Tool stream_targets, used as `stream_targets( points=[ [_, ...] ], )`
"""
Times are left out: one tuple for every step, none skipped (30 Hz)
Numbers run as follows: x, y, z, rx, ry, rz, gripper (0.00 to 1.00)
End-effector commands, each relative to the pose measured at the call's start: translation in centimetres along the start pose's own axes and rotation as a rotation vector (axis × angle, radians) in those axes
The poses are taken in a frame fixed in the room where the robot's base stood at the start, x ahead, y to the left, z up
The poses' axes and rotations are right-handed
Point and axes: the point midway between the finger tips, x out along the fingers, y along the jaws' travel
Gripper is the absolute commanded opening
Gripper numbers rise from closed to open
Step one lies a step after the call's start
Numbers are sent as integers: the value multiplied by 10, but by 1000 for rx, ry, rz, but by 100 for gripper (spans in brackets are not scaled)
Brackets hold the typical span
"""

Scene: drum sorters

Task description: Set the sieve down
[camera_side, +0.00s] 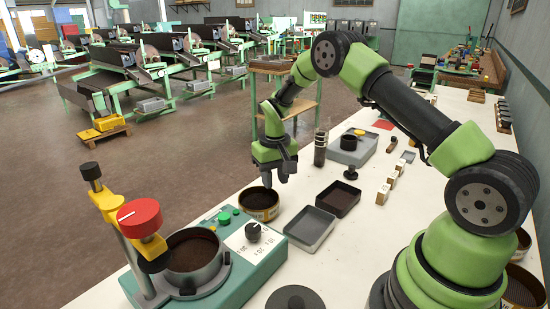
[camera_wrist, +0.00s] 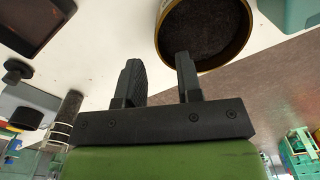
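A round brass-rimmed sieve (camera_side: 260,208) with a dark inside sits on the white table, beside the teal machine. My gripper (camera_side: 277,180) is just above it, pointing down, at the sieve's far right side. In the wrist view the sieve (camera_wrist: 205,40) fills the top right, with the right fingertip overlapping its rim. The two black fingers of my gripper (camera_wrist: 158,75) stand apart with nothing between them. Whether a finger touches the rim cannot be told.
The teal machine (camera_side: 262,262) with a round pan (camera_side: 195,262) and red-topped post (camera_side: 140,217) stands at the front left. A grey tray (camera_side: 310,228) and a dark-filled tray (camera_side: 338,197) lie right of the sieve. Dark cylinders (camera_side: 320,150) stand behind.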

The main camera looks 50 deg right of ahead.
Motion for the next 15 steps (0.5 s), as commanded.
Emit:
stream_targets(
  points=[
    [-13, 0, -1, 1, 6, -1, 33],
    [-20, 0, 0, 1, 5, 0, 33],
    [-28, 0, -1, 0, 5, 0, 33],
    [-35, 0, -1, 0, 5, -1, 33],
    [-40, 0, 0, 0, 5, -1, 33],
    [-47, 0, 0, 1, 4, -1, 33],
    [-52, 0, 0, 0, 4, 0, 33],
    [-56, 0, -1, 0, 4, 0, 33],
    [-61, 0, 0, 0, 3, 0, 33],
    [-64, 0, 0, 0, 3, 0, 33],
    [-66, 0, 0, 0, 2, 0, 33],
    [-70, 0, 0, 0, 2, -1, 33],
    [-73, -1, 1, 0, 5, -2, 33],
    [-77, -2, 2, -1, 10, -4, 33],
    [-85, -4, 4, -3, 18, -8, 33]
  ],
)
